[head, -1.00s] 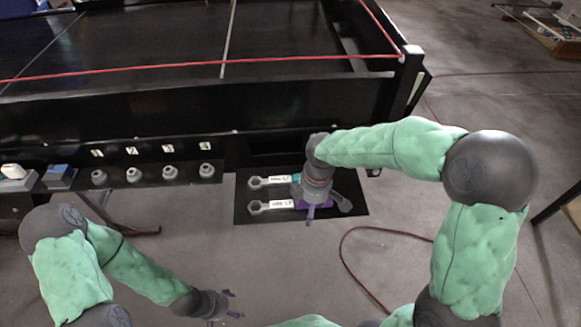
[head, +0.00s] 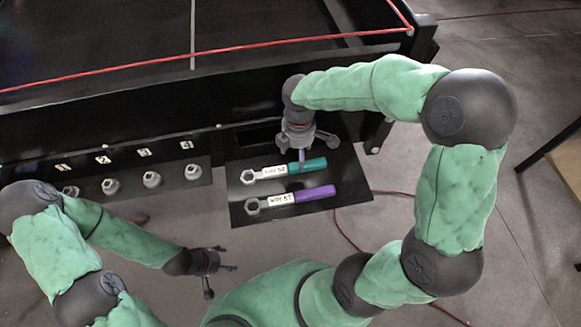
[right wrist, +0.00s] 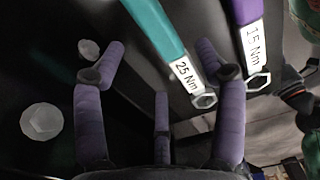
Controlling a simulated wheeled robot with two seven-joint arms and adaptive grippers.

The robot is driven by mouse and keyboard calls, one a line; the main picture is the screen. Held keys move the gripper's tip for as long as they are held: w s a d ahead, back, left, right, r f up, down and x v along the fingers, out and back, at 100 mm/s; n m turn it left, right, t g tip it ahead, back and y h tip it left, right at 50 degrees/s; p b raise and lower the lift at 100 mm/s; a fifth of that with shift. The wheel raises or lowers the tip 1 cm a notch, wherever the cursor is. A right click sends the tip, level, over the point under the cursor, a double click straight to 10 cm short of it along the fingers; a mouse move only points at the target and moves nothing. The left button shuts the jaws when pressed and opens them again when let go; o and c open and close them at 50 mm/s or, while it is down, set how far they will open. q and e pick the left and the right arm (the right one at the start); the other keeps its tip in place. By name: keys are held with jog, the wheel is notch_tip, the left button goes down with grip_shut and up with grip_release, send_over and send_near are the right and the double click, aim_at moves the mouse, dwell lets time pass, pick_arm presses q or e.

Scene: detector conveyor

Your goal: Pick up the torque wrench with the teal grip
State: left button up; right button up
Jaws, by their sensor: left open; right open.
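The torque wrench with the teal grip (head: 307,166) lies on a black tray (head: 240,216). Its white label reads 25 Nm in the right wrist view (right wrist: 186,72). The wrench with the purple grip (head: 315,194) lies beside it, nearer to me; its label reads 15 Nm in the right wrist view (right wrist: 255,42). My right gripper (head: 307,150) is open and empty, just behind the teal grip and pointing down; its purple fingers also show in the right wrist view (right wrist: 160,110). I cannot tell its height above the tray. My left gripper (head: 213,268) is open and empty over the floor at lower left.
A red cable (head: 345,235) lies on the floor.

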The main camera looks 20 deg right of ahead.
aim_at(297, 163)
jog(key=shift+w+f+b, duration=0.1)
jog(key=shift+f+b, duration=0.3)
jog(key=shift+f, duration=2.5)
grip_shut()
